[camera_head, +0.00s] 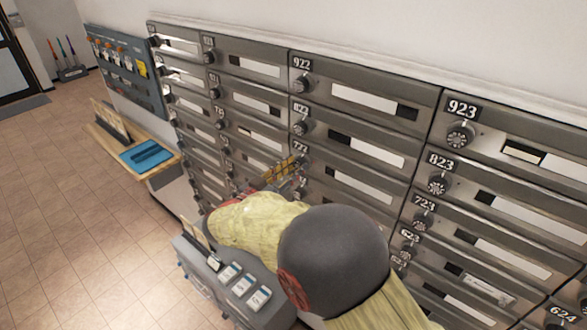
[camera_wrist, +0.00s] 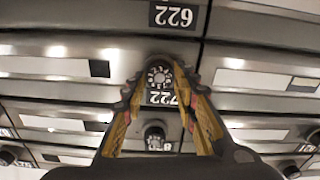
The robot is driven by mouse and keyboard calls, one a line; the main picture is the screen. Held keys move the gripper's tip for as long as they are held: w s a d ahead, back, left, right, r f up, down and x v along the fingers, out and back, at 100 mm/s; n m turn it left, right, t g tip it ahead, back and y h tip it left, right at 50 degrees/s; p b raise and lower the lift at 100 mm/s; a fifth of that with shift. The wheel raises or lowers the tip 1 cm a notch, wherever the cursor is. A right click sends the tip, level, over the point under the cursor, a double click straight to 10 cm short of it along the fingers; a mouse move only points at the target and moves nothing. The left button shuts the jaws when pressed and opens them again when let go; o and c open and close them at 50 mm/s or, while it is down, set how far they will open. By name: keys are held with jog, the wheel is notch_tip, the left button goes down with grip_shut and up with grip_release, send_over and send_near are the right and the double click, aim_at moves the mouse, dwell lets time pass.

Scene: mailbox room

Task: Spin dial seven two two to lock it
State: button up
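The 722 label (camera_head: 300,147) is on a metal mailbox door in the middle column in the head view. In the wrist view, which is upside down, the round numbered 722 dial (camera_wrist: 158,77) sits just above its 722 label (camera_wrist: 160,98). My gripper (camera_wrist: 160,84) reaches to this door, with one yellow-and-dark finger on each side of the dial. The fingers look apart, with a gap on both sides of the dial; whether a tip touches it is unclear. In the head view my gripper (camera_head: 287,170) partly hides the dial area.
Neighbouring dials are close: the 822 dial (camera_head: 300,128) above and the 723 dial (camera_head: 423,221) to the right. A wooden shelf (camera_head: 165,168) with a blue item is at left, near a key board (camera_head: 125,70). The tiled floor (camera_head: 75,190) at left is clear.

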jog(key=c, duration=0.6)
jog(key=shift+m+b, duration=0.3)
